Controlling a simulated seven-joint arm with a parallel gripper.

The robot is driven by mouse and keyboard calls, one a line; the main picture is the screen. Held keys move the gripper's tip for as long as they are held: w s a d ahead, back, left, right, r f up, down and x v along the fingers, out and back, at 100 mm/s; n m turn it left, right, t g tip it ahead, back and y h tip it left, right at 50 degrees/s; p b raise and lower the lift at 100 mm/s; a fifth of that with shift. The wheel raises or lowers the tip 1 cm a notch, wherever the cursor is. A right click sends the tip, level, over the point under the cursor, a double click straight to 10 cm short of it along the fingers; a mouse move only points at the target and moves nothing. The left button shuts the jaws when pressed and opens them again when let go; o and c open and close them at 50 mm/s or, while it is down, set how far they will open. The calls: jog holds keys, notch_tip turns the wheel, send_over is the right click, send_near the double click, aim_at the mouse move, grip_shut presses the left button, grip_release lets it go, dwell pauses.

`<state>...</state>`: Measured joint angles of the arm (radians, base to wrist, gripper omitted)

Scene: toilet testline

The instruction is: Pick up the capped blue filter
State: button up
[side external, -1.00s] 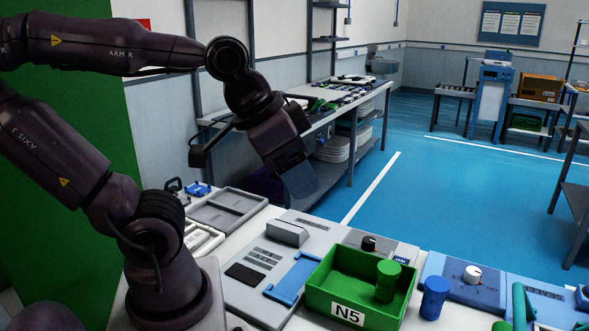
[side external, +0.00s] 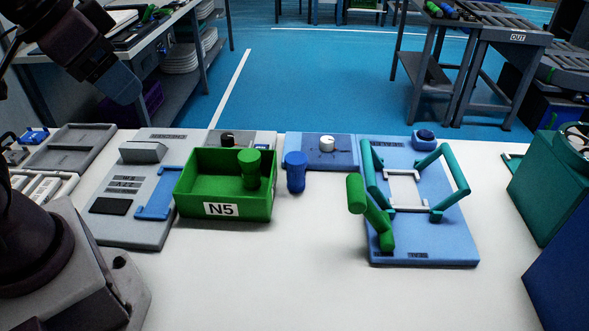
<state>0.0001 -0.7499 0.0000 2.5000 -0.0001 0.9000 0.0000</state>
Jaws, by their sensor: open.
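The blue filter (side external: 295,180) stands upright on the white table, just right of the green bin. Its top is a wider blue cap, and no gripper touches it. My gripper (side external: 122,88) is at the upper left, above the back left of the table and well apart from the filter. It is open, and nothing shows in it. Its fingers are seen from the side, so the gap between them is hard to make out.
The green bin (side external: 244,208) marked N5 holds a green capped piece (side external: 249,172). A blue panel with a white knob (side external: 327,145) is behind the filter. A blue fixture (side external: 425,252) with green handles stands right. Clear table lies in front.

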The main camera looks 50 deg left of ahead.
jog(key=shift+o, duration=0.3)
jog(key=m+t+y, duration=0.3)
jog(key=m+y, duration=0.8)
jog(key=m, duration=1.4)
send_near(296, 160)
jog(key=x, duration=1.1)
jog(key=shift+f, duration=0.15)
jog(key=c, duration=0.7)
